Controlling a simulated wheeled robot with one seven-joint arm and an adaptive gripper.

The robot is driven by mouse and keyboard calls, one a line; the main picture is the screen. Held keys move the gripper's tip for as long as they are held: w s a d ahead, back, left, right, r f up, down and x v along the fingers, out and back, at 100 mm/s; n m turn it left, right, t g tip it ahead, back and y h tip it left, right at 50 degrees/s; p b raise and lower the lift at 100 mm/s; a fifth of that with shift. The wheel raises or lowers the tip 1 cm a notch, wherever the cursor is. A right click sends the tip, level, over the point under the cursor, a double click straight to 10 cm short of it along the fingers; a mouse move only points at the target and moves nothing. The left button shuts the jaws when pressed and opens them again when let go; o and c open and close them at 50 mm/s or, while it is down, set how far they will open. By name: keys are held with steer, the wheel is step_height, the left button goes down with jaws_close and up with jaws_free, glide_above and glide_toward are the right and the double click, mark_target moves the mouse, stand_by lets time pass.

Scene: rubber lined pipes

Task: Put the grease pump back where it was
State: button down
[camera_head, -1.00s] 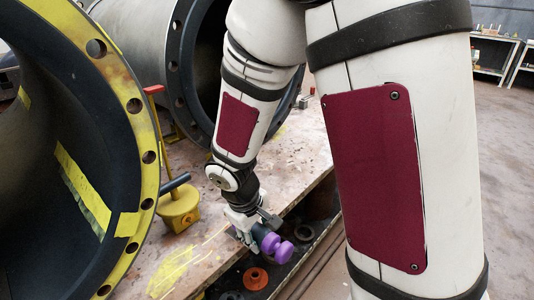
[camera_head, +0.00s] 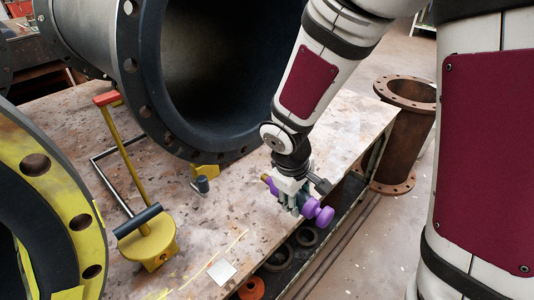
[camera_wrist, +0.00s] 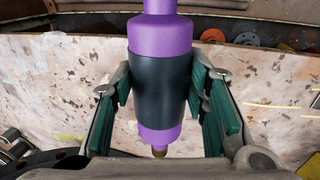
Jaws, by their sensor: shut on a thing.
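My gripper (camera_head: 296,203) is shut on a purple cylinder with a black middle band, which looks like the grease pump (camera_head: 319,212). In the wrist view the pump (camera_wrist: 160,85) lies between the green-padded fingers of my gripper (camera_wrist: 162,95), its brass tip pointing towards the bottom of the picture. In the head view my gripper holds it by the front edge of the worn bench top (camera_head: 220,225), with its purple end out past the edge. The fingers partly hide its middle in the head view. I cannot tell its exact height above the bench.
A large black-lined pipe (camera_head: 128,70) lies on the bench behind my gripper. A yellow-flanged pipe (camera_head: 60,165) is at the left. A yellow tool with a red handle (camera_head: 148,243) stands on the bench. Rings (camera_head: 278,258) lie on a shelf below. A rusty flanged pipe (camera_head: 408,140) stands at the right.

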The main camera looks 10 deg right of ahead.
steer(key=w, duration=0.5)
steer(key=w+d+f+b, duration=0.1)
steer(key=w, duration=0.9)
steer(key=shift+d+f+b, duration=0.2)
steer(key=shift+d+b, duration=0.15)
steer(key=shift+d, duration=0.05)
steer(key=shift+w+d+f, duration=0.1)
steer(key=shift+w, duration=0.45)
steer(key=shift+s+f+b, duration=0.15)
steer(key=shift+f+b, duration=0.5)
steer(key=shift+f, duration=0.8)
steer(key=shift+f, duration=0.15)
steer(key=c, duration=0.9)
jaws_free()
steer(key=shift+c, duration=0.2)
steer(key=shift+f, duration=0.1)
